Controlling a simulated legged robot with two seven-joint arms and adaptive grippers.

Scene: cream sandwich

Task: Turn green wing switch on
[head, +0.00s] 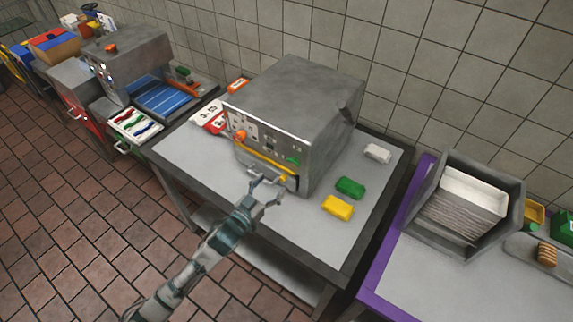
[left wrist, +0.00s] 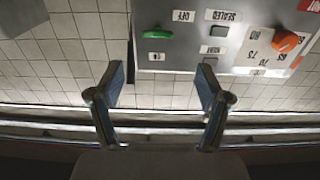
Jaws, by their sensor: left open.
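The green wing switch (head: 293,160) is on the right part of the front panel of a grey metal machine (head: 300,85). In the left wrist view the green wing switch (left wrist: 157,33) lies lengthwise across the picture, near upside-down labels, one reading OFF. My left gripper (head: 268,179) is in front of the machine, just below and left of the switch. It is open and empty. In the left wrist view its fingertips (left wrist: 160,78) are spread apart below the switch, not touching it. My right gripper is not in view.
An orange knob (head: 240,135) and a yellow bar (head: 262,157) are on the machine's front. Green (head: 350,187), yellow (head: 337,207) and white (head: 377,153) blocks lie on the table right of it. A grey bin (head: 468,198) stands further right.

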